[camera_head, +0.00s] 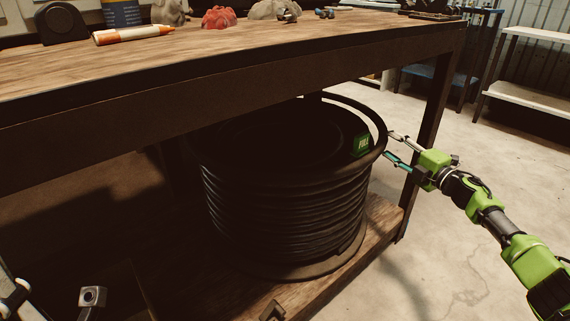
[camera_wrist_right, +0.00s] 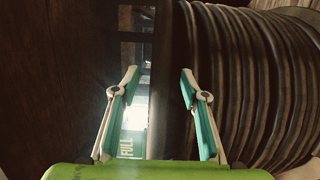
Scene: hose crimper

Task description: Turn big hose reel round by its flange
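The big hose reel (camera_head: 285,205) stands upright on the lower wooden shelf, under the workbench. It is wound with black hose, which also shows in the right wrist view (camera_wrist_right: 255,90). Its dark round upper flange (camera_head: 381,128) has a green label (camera_head: 361,146) near the right edge. My right gripper (camera_head: 390,145) is at the flange's right edge with its fingers apart. In the right wrist view, the flange (camera_wrist_right: 163,90) runs edge-on between the two fingers, with a visible gap on at least one side.
The workbench top (camera_head: 200,65) overhangs the reel, and its right front leg (camera_head: 428,140) stands close to my right gripper. An orange and white marker (camera_head: 134,34) lies on top. The floor (camera_head: 470,190) at the right is clear. Shelving (camera_head: 525,80) stands farther back.

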